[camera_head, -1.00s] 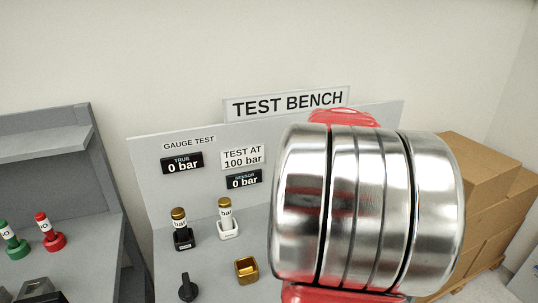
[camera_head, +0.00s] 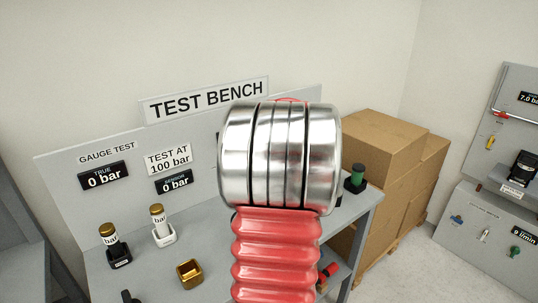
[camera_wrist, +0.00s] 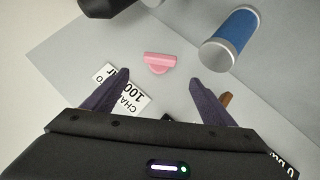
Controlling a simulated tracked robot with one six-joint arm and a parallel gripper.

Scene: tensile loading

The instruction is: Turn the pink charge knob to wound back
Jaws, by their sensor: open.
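The pink charge knob (camera_wrist: 160,64) shows in the wrist view on a light grey surface, just beyond my fingertips. It has a bar-like grip on a rounded base. My gripper (camera_wrist: 160,78) is open, its two dark fingers apart and nothing between them. The knob lies ahead of the gap between the fingers, and I see no contact. A white label with partly hidden text (camera_wrist: 122,92), reading something like "CHA… 100", lies beside the left finger. In the head view my arm hides the knob and the gripper.
A blue cylinder with a pale end (camera_wrist: 231,38) stands close to the right of the knob. Cardboard boxes (camera_head: 385,150) stand at right.

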